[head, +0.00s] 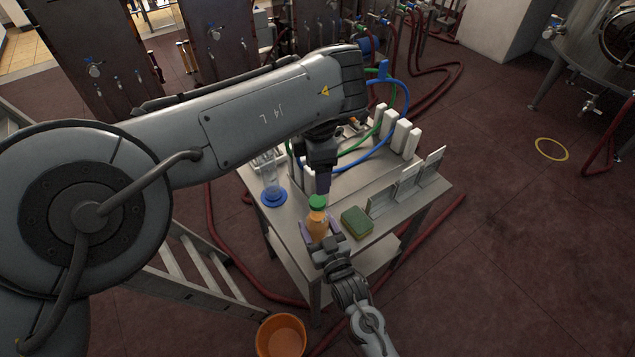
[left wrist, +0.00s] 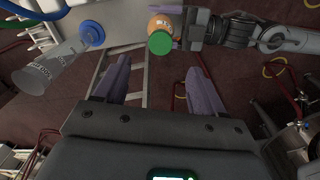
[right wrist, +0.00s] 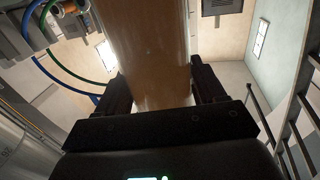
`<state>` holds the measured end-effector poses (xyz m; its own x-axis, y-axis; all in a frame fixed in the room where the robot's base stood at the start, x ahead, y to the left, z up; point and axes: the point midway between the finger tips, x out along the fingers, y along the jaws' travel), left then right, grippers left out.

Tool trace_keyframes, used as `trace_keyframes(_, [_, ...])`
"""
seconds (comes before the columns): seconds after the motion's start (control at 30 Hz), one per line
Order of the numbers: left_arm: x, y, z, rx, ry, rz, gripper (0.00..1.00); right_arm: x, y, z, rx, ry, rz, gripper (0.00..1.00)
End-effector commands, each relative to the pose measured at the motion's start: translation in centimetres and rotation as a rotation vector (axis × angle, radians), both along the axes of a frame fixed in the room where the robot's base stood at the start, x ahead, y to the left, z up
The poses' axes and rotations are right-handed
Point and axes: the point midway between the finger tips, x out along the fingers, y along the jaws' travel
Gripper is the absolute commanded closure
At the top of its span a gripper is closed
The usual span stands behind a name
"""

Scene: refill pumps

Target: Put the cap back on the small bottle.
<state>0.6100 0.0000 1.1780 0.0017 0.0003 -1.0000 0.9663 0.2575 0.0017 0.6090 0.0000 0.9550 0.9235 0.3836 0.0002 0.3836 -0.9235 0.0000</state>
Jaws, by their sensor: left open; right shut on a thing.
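The small orange bottle (head: 317,225) stands upright near the front edge of the table in the head view. The green cap (head: 317,202) is at its top; how tightly it sits I cannot tell. My right gripper (head: 322,243) is shut around the bottle's body, which fills the right wrist view (right wrist: 148,55) between the fingers. My left gripper (head: 323,186) is just above the cap in the head view. In the left wrist view its fingers (left wrist: 160,82) are open and empty, and the green cap (left wrist: 160,42) shows beyond them with the orange bottle (left wrist: 163,22) behind it.
A clear cylinder (head: 268,168) on a blue base (head: 274,198) stands left of the bottle. A green sponge (head: 356,222) lies close on the right. White holders (head: 407,185) and hoses are further back. An orange bucket (head: 281,337) stands on the floor.

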Motion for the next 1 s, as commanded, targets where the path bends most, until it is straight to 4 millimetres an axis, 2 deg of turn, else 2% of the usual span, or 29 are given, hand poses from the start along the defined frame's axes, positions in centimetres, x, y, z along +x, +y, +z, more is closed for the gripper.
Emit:
trace_keyframes(0.1, [0.0,-0.1,1.5,0.002,-0.003,-0.001,0.3,0.0,0.0,-0.1,-0.001,0.002,0.0,1.0])
trace_keyframes(0.23, [0.0,0.0,2.4,0.001,-0.001,0.0,0.3,0.0,0.0,-0.1,-0.001,0.002,0.0,1.0])
trace_keyframes(0.6, [0.0,0.0,2.8,0.0,0.0,0.0,0.3,0.0,0.0,-0.1,-0.001,0.002,0.0,1.0])
trace_keyframes(0.63, [0.0,0.0,2.8,0.0,0.0,0.0,0.3,0.0,0.0,-0.1,-0.001,0.002,0.0,0.29])
trace_keyframes(0.8, [0.0,0.0,2.8,0.0,0.0,0.0,0.3,0.0,0.0,-0.1,0.0,0.001,0.0,0.03])
trace_keyframes(1.0, [0.0,0.0,2.8,0.0,0.0,0.0,0.3,0.0,0.0,0.0,0.0,0.001,0.0,0.01])
